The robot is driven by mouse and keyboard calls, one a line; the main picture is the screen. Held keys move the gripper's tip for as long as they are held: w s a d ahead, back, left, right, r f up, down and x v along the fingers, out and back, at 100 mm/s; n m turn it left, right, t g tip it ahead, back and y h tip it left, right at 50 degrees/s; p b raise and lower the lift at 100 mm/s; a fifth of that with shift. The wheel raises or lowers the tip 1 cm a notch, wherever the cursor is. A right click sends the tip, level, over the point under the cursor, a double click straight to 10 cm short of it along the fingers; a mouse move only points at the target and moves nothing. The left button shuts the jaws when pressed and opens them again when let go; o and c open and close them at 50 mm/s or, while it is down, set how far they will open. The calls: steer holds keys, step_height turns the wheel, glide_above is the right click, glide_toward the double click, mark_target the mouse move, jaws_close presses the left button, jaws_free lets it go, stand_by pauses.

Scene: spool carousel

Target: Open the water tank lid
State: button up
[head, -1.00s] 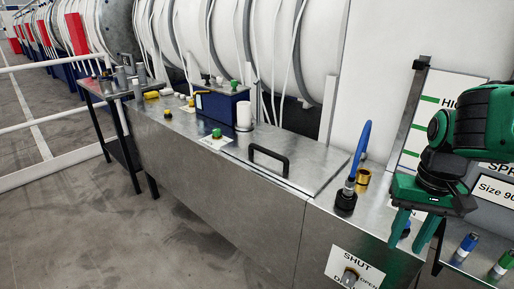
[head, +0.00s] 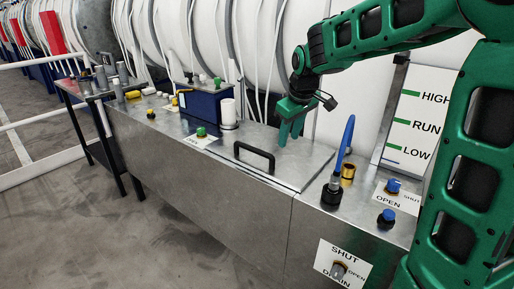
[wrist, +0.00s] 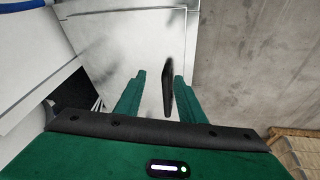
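The water tank lid (head: 303,163) is a flat metal plate lying closed on the steel bench top. A black bar handle (head: 254,157) stands near its front left edge. My green gripper (head: 290,140) points down over the lid, to the right of and behind the handle in the head view. In the wrist view the fingers of my gripper (wrist: 160,75) are apart and empty. The handle (wrist: 168,88) shows edge-on between them there, nearer the right finger, below the fingertips. The lid (wrist: 130,60) also shows there as a pale plate.
Right of the lid stand a blue hose on a black fitting (head: 331,193), a brass fitting (head: 348,171) and blue-topped valves (head: 386,218). A green knob (head: 201,132), a white cylinder (head: 228,113) and a blue box (head: 205,103) are left of it. Large white drums rise behind.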

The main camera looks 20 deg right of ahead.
mark_target(256, 149)
steer(key=w+a+n+t+y, duration=0.1)
steer(key=w+a+n, duration=0.2)
steer(key=w+a, duration=0.45)
steer(key=x, duration=1)
steer(key=shift+w+d+f, duration=0.2)
steer(key=shift+d+f, duration=0.1)
steer(key=shift+d, duration=0.1)
